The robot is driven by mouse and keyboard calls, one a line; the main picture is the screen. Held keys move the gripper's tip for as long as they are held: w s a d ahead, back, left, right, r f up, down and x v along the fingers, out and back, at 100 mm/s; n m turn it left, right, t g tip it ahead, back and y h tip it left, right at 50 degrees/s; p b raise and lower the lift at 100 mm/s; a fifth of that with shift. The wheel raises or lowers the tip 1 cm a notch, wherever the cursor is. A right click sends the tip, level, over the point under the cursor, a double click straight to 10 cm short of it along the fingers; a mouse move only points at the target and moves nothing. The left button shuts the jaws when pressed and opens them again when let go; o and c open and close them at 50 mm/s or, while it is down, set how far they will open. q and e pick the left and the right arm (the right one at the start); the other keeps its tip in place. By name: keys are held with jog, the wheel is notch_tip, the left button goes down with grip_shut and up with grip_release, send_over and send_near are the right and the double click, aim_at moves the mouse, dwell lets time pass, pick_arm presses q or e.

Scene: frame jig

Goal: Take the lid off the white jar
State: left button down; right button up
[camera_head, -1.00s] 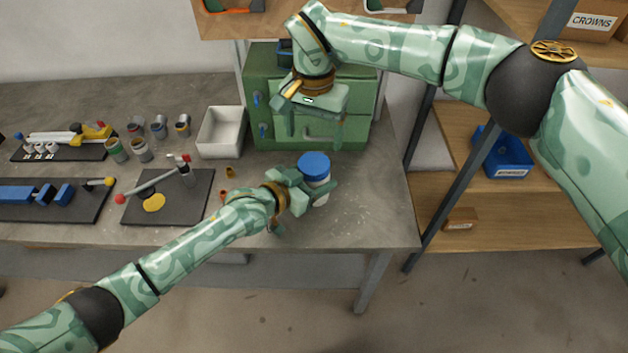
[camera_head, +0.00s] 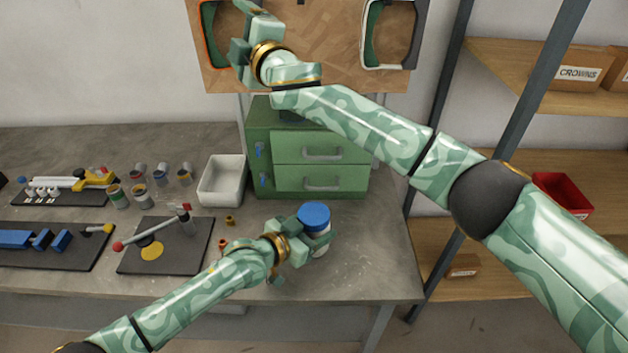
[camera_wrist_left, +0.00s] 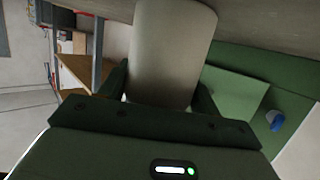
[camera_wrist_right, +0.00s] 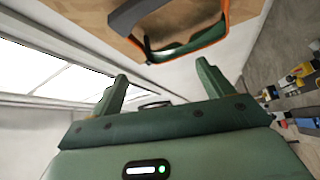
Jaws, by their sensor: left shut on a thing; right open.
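The white jar (camera_head: 322,245) stands on the workbench near its right end, with a blue lid (camera_head: 314,215) on top. My left gripper (camera_head: 318,240) is shut around the jar's body below the lid. In the left wrist view the jar's pale side (camera_wrist_left: 172,50) fills the space between the fingers (camera_wrist_left: 160,92). My right gripper (camera_head: 245,30) is raised high at the wooden board, well above and left of the jar. In the right wrist view its fingers (camera_wrist_right: 160,85) are apart with nothing between them.
A green drawer cabinet (camera_head: 310,150) stands behind the jar, with a white bin (camera_head: 222,181) left of it. The wooden board (camera_head: 310,50) carries hanging frames, one orange-edged (camera_wrist_right: 178,48) close ahead of my right gripper. Shelves with a red bin (camera_head: 563,196) stand right.

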jog(key=w+d+f+m+g+h, duration=0.15)
jog(key=d+f+m+h, duration=0.45)
jog(key=m, duration=0.6)
jog(key=m+g+h, duration=0.5)
jog(key=m+g, duration=1)
send_over(314, 213)
jog(key=shift+t, duration=0.25)
notch_tip(314, 213, down, 18)
jog(key=shift+r, duration=0.15)
notch_tip(314, 213, down, 8)
